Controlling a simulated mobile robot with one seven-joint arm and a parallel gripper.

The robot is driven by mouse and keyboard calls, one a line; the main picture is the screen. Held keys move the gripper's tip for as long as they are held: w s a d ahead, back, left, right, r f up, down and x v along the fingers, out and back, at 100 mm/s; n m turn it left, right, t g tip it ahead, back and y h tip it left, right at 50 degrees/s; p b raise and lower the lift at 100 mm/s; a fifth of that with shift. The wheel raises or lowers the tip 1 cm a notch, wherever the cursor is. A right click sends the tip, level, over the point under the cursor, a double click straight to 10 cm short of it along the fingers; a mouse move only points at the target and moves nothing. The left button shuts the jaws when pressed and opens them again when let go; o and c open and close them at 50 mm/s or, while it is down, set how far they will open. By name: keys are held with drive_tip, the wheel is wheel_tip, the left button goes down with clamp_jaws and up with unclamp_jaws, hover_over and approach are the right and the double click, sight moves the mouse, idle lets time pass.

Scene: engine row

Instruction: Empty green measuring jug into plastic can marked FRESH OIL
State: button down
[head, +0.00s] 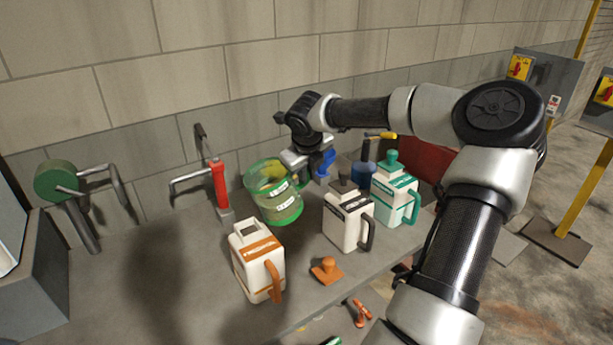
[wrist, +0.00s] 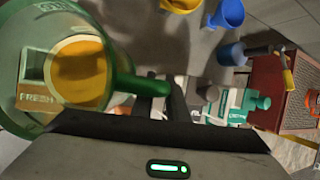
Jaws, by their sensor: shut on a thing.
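The green measuring jug (head: 280,208) is see-through and holds yellow-brown oil (wrist: 80,72). It is tilted slightly in the head view, behind the orange-labelled can. My gripper (head: 303,176) is shut on the jug's green handle (wrist: 147,86), at the jug's right side. The white can with an orange label and handle (head: 258,262) stands upright on the bench, its dark mouth uncovered. The word FRESH on an orange label (wrist: 38,98) shows through the jug in the wrist view. Whether the jug touches the bench is hard to tell.
An orange cap (head: 326,270) lies right of the orange-labelled can. A dark-labelled can (head: 347,222) and a teal-labelled can (head: 395,197) stand to the right. A red-handled tool (head: 219,184) stands left of the jug. Blue funnels (wrist: 229,14) are near. The bench's left front is clear.

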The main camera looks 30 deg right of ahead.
drive_tip(key=shift+d+r+h, duration=0.2)
drive_tip(key=shift+r+h, duration=0.7)
drive_tip(key=shift+r, duration=0.35)
idle(1.2)
drive_tip(key=shift+r+n+h, duration=0.4)
drive_tip(key=shift+r+h, duration=0.35)
drive_tip(key=shift+h, duration=0.05)
idle(1.2)
drive_tip(key=shift+a+r+n+t+h+b, duration=0.15)
drive_tip(key=shift+a+r+h+b, duration=0.15)
drive_tip(key=shift+r+h+b, duration=0.25)
drive_tip(key=shift+a+r+n+t+h+b, duration=0.15)
drive_tip(key=shift+a+r+h+b, duration=0.15)
drive_tip(key=shift+r+h, duration=0.35)
idle(2.3)
